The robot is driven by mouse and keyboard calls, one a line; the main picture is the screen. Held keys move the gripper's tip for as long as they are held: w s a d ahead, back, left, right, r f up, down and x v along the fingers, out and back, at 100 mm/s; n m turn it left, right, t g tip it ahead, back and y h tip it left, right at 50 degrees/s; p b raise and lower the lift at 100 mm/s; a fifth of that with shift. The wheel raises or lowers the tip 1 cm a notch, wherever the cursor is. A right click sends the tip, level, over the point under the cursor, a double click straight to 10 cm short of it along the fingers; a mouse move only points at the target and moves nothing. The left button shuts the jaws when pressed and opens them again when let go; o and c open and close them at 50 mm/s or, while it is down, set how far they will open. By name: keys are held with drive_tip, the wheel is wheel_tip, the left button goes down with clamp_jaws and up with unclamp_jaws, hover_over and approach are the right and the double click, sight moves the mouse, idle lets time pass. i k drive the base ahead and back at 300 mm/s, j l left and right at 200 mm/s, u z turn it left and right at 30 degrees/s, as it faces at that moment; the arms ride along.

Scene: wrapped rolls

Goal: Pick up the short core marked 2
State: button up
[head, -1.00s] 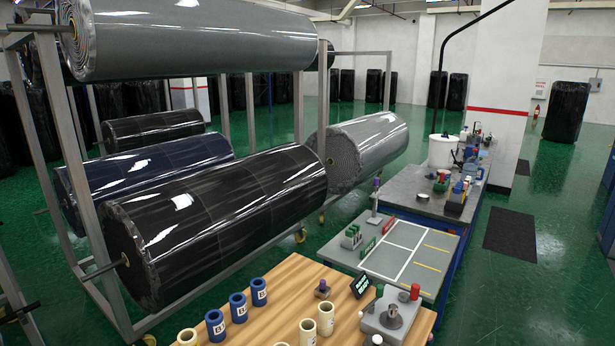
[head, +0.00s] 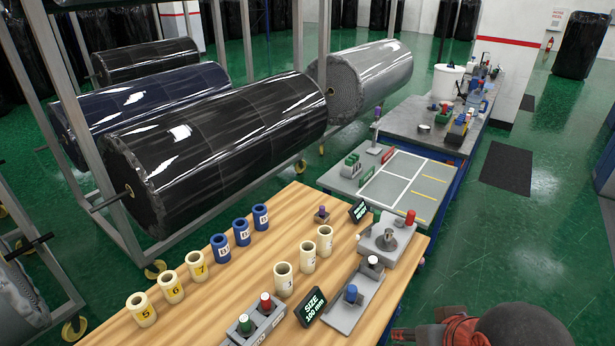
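Three short cream cores stand upright in a slanted row near the middle of the wooden table (head: 190,322): a front one (head: 283,281), a middle one (head: 308,258) and a back one (head: 324,242). Their small marks are too faint to read surely, so I cannot tell which is marked 2. Three other cream cores at the left read 5 (head: 141,310), 6 (head: 171,288) and 7 (head: 197,267). A dark and red shape at the bottom right seems to be part of my arm; no gripper fingers can be made out.
Three blue cores (head: 241,232) stand behind the cream ones. A SIZE 100 mm sign (head: 311,306), a grey fixture with a blue knob (head: 351,293) and a red-and-green-button box (head: 256,325) crowd the right front. Large wrapped rolls (head: 220,150) hang behind the table.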

sight(308, 249)
drive_tip(key=i+l, duration=0.7)
drive_tip(key=i+l+u, duration=0.1)
drive_tip(key=u, duration=1.65)
drive_tip(key=i+l, duration=0.05)
drive_tip(key=l, duration=0.05)
